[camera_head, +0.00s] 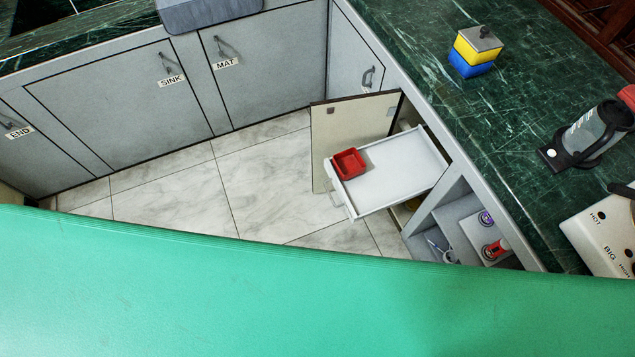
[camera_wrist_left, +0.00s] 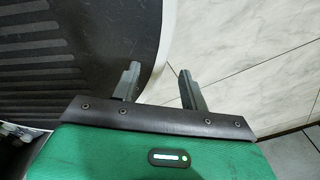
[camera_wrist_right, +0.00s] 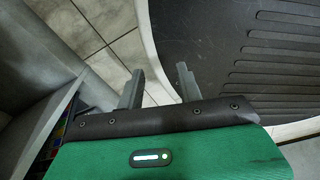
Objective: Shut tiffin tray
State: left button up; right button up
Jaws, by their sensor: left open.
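The white pull-out tray (camera_head: 395,172) is extended from the open lower cabinet in the head view, with its front handle (camera_head: 338,200) facing lower left. A small red open box (camera_head: 348,163) sits on the tray's front left corner. The cabinet door (camera_head: 335,122) stands open beside the tray. My left gripper (camera_wrist_left: 158,78) shows only in its wrist view, with its fingers apart and nothing between them. My right gripper (camera_wrist_right: 159,82) shows only in its wrist view, also open and empty. Both grippers are away from the tray.
A blue and yellow box (camera_head: 474,52) and a dark-handled jug (camera_head: 590,130) stand on the green marble counter (camera_head: 430,35). Open shelves (camera_head: 460,212) below hold small items. Marble floor (camera_head: 185,195) is clear left of the tray. My green body fills the head view's bottom.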

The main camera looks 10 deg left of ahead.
aim_at(400, 168)
jog(key=z, duration=1.05)
jog(key=k+j+z, duration=0.1)
jog(key=j+z, duration=0.3)
jog(key=k+j+z, duration=0.15)
jog(key=z, duration=0.25)
